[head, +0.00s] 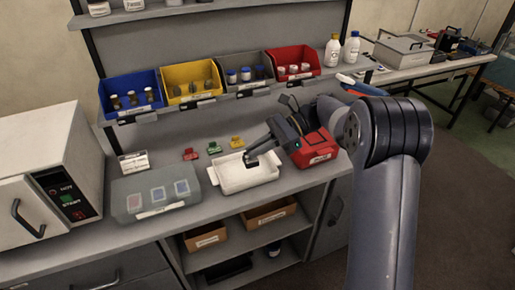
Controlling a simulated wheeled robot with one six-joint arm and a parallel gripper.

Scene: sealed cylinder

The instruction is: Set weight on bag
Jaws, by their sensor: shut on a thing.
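My gripper (249,160) reaches in from the right, over the white tray (222,188) on the bench. It is shut on a small dark thing at its fingertips, mostly hidden; I cannot tell for sure that it is the weight. Something pale lies in the tray below the fingers, but I cannot make out a bag clearly. I cannot tell whether the held thing touches what lies under it. The yellow bin (190,98) on the ledge holds several small dark items.
A lidded grey box (130,207) stands left of the tray. Red (190,154), green (214,148) and yellow clips (237,142) lie behind it. A red box (318,155) is right, close to my arm. Blue (128,84), grey (240,67) and red bins (292,56) line the ledge.

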